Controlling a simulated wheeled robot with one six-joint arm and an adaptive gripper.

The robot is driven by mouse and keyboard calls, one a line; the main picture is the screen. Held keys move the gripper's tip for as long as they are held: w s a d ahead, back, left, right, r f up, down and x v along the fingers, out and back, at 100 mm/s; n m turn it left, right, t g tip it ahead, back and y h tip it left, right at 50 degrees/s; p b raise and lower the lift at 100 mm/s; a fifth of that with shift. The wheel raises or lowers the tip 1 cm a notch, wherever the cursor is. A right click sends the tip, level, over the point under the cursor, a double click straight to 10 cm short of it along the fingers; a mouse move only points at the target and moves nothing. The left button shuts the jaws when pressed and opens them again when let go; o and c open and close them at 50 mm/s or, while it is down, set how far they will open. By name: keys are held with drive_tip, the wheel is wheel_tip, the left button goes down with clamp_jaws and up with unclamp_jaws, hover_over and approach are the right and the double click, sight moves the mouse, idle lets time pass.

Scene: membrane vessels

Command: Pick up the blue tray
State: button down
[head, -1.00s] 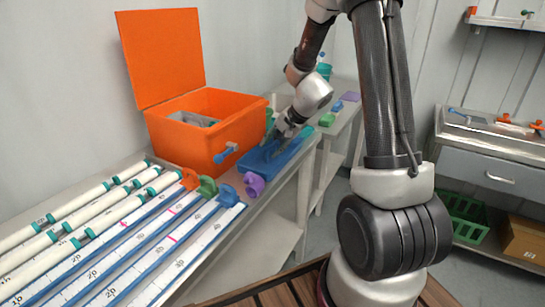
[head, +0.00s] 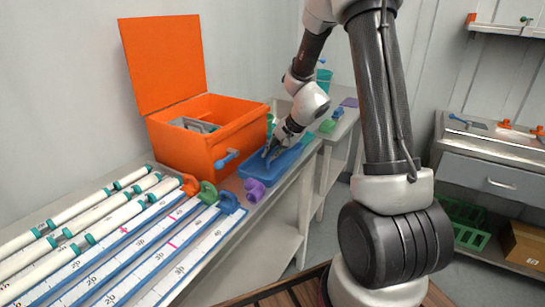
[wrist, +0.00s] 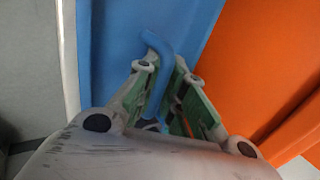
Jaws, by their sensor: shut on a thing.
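The blue tray (head: 256,176) lies on the bench between the orange box and the bench's front edge. In the wrist view its blue surface (wrist: 110,50) fills the middle. My gripper (head: 270,154) reaches down into the tray from the far right. In the wrist view its green-lined fingers (wrist: 168,72) are closed on a bent blue bar (wrist: 158,45). The bar stands out against the tray; I cannot tell if it is the tray's handle or a separate piece. A teal strip (head: 306,138) shows at the tray's far end. The tray's underside is hidden.
The open orange box (head: 180,145) stands close to the tray's left. A purple piece (head: 255,190) lies at the tray's near end. Several white tubes and blue-edged strips (head: 165,245) cover the near bench. Green pieces (head: 328,126) sit farther back.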

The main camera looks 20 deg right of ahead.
drive_tip(key=shift+r, duration=1.7)
drive_tip(key=s+d, duration=1.1)
drive_tip(key=s, duration=0.3)
drive_tip(key=shift+s, duration=0.15)
drive_tip(key=shift+f, duration=0.1)
